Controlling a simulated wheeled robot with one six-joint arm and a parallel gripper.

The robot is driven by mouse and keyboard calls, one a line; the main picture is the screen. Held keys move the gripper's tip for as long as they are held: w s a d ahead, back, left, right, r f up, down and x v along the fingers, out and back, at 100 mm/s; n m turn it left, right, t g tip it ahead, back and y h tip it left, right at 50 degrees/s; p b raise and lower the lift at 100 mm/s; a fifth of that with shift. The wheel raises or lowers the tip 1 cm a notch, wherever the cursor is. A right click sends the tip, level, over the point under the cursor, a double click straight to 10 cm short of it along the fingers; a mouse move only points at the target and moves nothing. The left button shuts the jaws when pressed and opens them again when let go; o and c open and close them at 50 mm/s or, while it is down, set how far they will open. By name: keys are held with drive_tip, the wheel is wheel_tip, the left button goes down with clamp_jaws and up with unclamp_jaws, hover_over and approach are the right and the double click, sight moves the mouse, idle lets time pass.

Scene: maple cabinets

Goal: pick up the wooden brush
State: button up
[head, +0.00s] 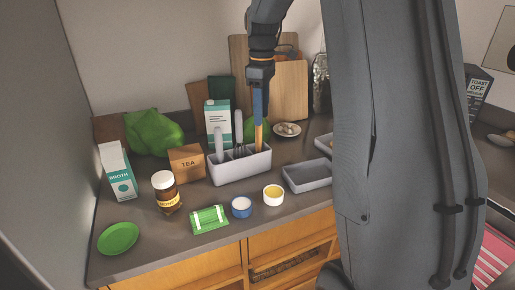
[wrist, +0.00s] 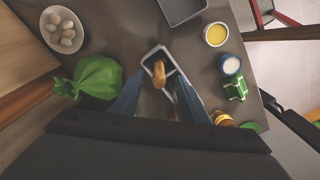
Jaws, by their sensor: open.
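The wooden brush (head: 259,136) stands upright in the right-hand compartment of a pale grey divided caddy (head: 240,171) on the counter; its lower part is hidden inside. In the wrist view, the brush's tan end (wrist: 159,72) shows at the caddy (wrist: 152,50). My gripper (head: 259,113) points down directly above the brush, its blue fingers overlapping the top of the handle in the head view. In the wrist view, my gripper (wrist: 159,88) is open, with the brush in line with the gap between its fingers. I cannot tell how deep the brush sits between them.
A grey utensil (head: 219,143) and a whisk (head: 239,150) stand in the caddy's other compartments. A carton (head: 217,112) and a tea box (head: 186,163) stand close by. A grey tray (head: 307,177) lies to the right. Cutting boards (head: 292,88) lean behind.

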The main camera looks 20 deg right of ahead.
drive_tip(key=shift+w+f+b, duration=0.3)
drive_tip(key=shift+f+b, duration=0.05)
drive_tip(key=shift+f, duration=0.4)
drive_tip(key=p, duration=0.3)
hover_over(259, 152)
drive_tip(key=w, duration=0.1)
drive_tip(key=shift+d+f, duration=0.15)
drive_tip(key=shift+f, duration=3.45)
clamp_jaws()
